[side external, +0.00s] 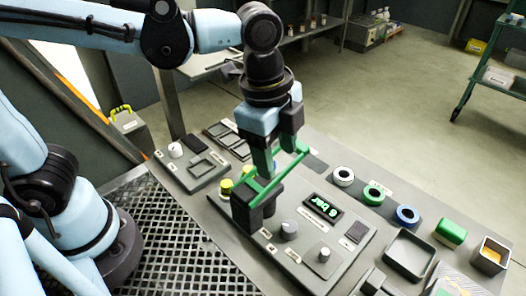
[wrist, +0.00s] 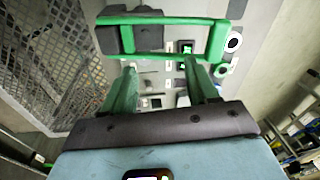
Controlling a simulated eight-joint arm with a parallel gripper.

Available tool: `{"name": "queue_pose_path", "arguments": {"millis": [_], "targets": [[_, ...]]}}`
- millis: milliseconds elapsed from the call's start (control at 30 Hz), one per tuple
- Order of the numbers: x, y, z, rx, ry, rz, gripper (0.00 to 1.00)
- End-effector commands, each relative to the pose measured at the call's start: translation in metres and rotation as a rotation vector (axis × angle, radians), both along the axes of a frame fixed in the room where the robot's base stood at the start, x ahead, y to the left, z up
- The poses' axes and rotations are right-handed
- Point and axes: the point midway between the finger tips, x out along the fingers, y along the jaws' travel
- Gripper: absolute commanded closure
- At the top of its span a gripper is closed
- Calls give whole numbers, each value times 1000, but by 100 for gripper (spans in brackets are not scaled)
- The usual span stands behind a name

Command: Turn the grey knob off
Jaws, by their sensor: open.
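Two greyish round knobs sit on the control panel in the side view: one (side external: 289,229) just right of the dark block, the other (side external: 324,254) farther right and nearer the camera. I cannot tell which one the task means. My gripper (side external: 276,165) has green fingers pointing down, above and behind these knobs, close to a green bar handle (side external: 273,180) on a dark block (side external: 252,209). Whether they touch is unclear. In the wrist view my gripper (wrist: 160,65) is open, its fingers apart, with the handle (wrist: 160,21) beyond them. Nothing is seen held.
A green "6 bar" display (side external: 322,207) lies beside the knobs. A white knob (side external: 175,150), yellow buttons (side external: 226,187), coloured rings (side external: 373,193) and an empty grey tray (side external: 408,254) share the table. The raised handle stands between my gripper and the knobs.

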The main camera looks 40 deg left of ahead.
Motion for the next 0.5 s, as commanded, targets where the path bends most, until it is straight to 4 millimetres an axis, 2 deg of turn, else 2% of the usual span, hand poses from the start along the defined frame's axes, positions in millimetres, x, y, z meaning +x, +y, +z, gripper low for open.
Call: {"name": "queue_pose_path", "arguments": {"millis": [33, 200, 367, 500], "targets": [[-3, -17, -1, 25, 27, -110, 41], [-12, -47, -4, 82, 90, -361, 41], [-15, -55, -8, 97, 110, -431, 41], [-15, -55, -19, 97, 109, -430, 41]]}}
